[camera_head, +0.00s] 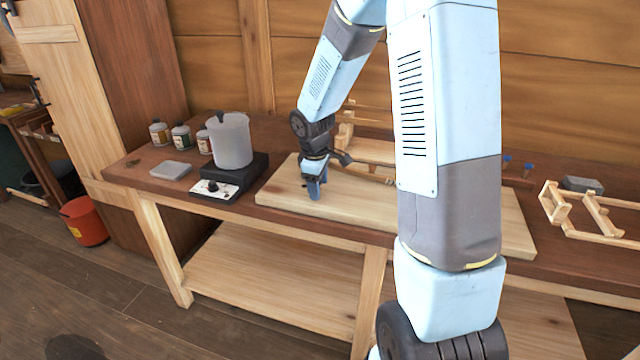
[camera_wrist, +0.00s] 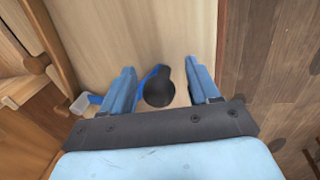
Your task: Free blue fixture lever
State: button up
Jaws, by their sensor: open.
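My gripper (camera_wrist: 160,68) is open, with its two blue fingers apart. In the wrist view, a dark rounded knob (camera_wrist: 158,90) and a thin blue bar (camera_wrist: 148,76), which look like the blue fixture lever, lie between the fingers. I cannot tell whether either finger touches them. A blue piece with a pale grey end (camera_wrist: 82,104) shows left of the left finger, partly hidden behind it. In the head view, my gripper (camera_head: 315,184) points down over the near left part of the pale board (camera_head: 283,190); the lever is not clear there.
Wooden frame pieces (camera_head: 372,150) stand behind the gripper on the bench. A hotplate (camera_head: 232,180) with a pale pot (camera_head: 230,142) stands left of the board, with several jars (camera_head: 181,137) beyond. A wooden frame (camera_head: 590,215) lies at right. My arm hides the board's middle.

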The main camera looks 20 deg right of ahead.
jog(key=shift+c, duration=0.2)
grip_shut()
dwell(0.4)
jog(key=shift+d, duration=0.25)
jog(key=shift+a, duration=0.15)
